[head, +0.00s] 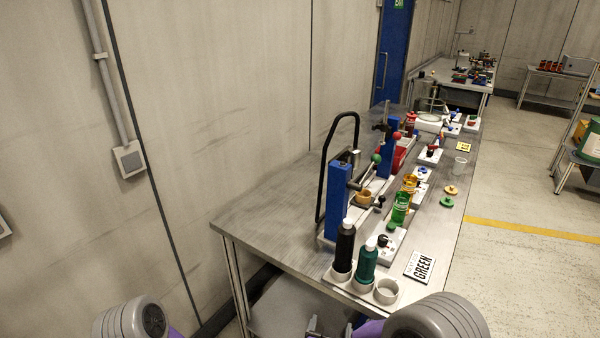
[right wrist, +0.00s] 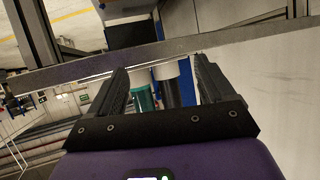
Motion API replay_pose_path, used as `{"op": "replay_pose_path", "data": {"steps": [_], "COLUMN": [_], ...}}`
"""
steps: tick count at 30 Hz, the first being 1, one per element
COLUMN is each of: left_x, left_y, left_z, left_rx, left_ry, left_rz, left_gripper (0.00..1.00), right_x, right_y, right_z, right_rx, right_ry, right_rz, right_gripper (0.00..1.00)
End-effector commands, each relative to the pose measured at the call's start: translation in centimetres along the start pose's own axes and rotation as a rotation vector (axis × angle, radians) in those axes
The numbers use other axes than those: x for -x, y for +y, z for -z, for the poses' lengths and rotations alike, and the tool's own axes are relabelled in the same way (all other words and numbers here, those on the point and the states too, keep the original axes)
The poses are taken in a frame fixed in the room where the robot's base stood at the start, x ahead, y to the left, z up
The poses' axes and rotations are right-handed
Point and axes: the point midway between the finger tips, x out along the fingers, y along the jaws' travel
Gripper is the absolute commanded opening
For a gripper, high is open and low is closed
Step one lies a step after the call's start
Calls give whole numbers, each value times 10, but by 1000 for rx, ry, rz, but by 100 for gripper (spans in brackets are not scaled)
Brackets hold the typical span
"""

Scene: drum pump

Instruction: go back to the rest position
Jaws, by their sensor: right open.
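My right gripper (head: 325,328) shows at the bottom edge of the head view, in front of and below the near end of the metal table (head: 270,205). In the right wrist view its two dark fingers (right wrist: 160,80) are apart, with nothing held between them. A teal bottle (right wrist: 143,97) shows beyond the fingers, apart from them. Only a grey joint and a bit of purple of my left arm show at the bottom left of the head view; my left gripper is out of view.
A black bottle (head: 345,248) and a teal bottle (head: 368,262) stand in white holders at the table's near end, beside an empty white ring (head: 387,291). A blue pump stand (head: 338,200) rises behind.

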Motion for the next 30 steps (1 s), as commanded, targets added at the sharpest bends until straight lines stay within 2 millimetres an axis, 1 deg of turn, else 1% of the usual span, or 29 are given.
{"op": "replay_pose_path", "data": {"steps": [1,2,3,5,6,8,9,11,12,13,15,19,30], "left_x": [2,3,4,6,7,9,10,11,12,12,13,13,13], "left_y": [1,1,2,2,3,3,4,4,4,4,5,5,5], "left_z": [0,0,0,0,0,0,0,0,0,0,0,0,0], "left_rx": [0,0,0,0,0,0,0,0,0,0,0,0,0], "left_ry": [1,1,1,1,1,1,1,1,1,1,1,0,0], "left_rz": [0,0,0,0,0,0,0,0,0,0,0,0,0], "left_gripper": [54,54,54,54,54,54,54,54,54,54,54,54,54], "right_x": [-12,-18,-24,-26,-24,-15,-7,9,20,28,43,60,62], "right_y": [9,12,18,27,34,44,50,58,63,66,72,78,78], "right_z": [-25,-41,-66,-105,-132,-169,-190,-218,-233,-242,-259,-273,-274], "right_rx": [-3,-8,-17,-35,-49,-74,-90,-113,-127,-135,-151,-164,-164], "right_ry": [-90,-149,-238,-387,-488,-639,-733,-861,-935,-984,-1075,-1166,-1174], "right_rz": [16,37,63,103,130,163,184,211,226,237,257,277,280], "right_gripper": [82,82,82,82,82,82,82,82,82,82,82,82,82]}}
